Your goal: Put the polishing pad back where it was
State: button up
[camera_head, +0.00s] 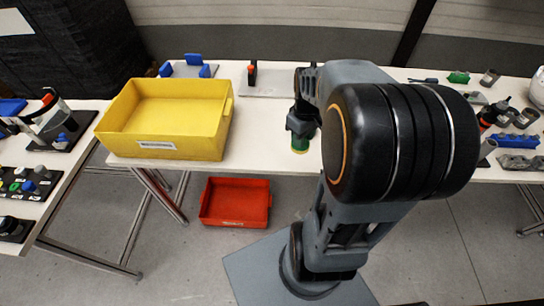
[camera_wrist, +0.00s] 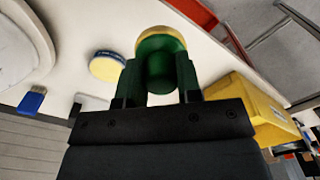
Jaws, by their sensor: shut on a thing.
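A green polishing pad (camera_wrist: 157,47) with a pale yellow face is held between the two fingers of my gripper (camera_wrist: 160,82) in the wrist view. My gripper (camera_head: 301,123) also shows in the head view, above the front part of the white table (camera_head: 262,140). The green pad (camera_head: 300,144) hangs below it there. I cannot tell whether the pad touches the table. A second round pad, blue with a yellow face (camera_wrist: 107,66), lies apart on the table in the wrist view; my arm hides that spot in the head view.
A yellow bin (camera_head: 168,142) stands left of my gripper, with a red bin (camera_head: 235,202) on the floor below. A rounded white thing (camera_wrist: 22,52) is at left in the wrist view. Several tools and parts crowd the table's right end. The table between bin and gripper is clear.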

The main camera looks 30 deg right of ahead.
jog(key=shift+s+d, duration=0.15)
jog(key=shift+s, duration=0.3)
jog(key=shift+w+a+f+p, duration=0.15)
jog(key=shift+w+a+f, duration=0.45)
jog(key=shift+w+f, duration=1.25)
jog(key=shift+w+a+f+p, duration=0.2)
jog(key=shift+w+a+f, duration=0.45)
jog(key=shift+w+f, duration=1.2)
jog(key=shift+w+a+f+p, duration=0.15)
jog(key=shift+w+a+f, duration=0.65)
jog(key=shift+w, duration=1.85)
jog(key=shift+d+f, duration=0.2)
jog(key=shift+f, duration=1.55)
jog(key=shift+f, duration=0.1)
jog(key=shift+f, duration=0.15)
jog(key=o, duration=0.9)
jog(key=shift+c, duration=0.2)
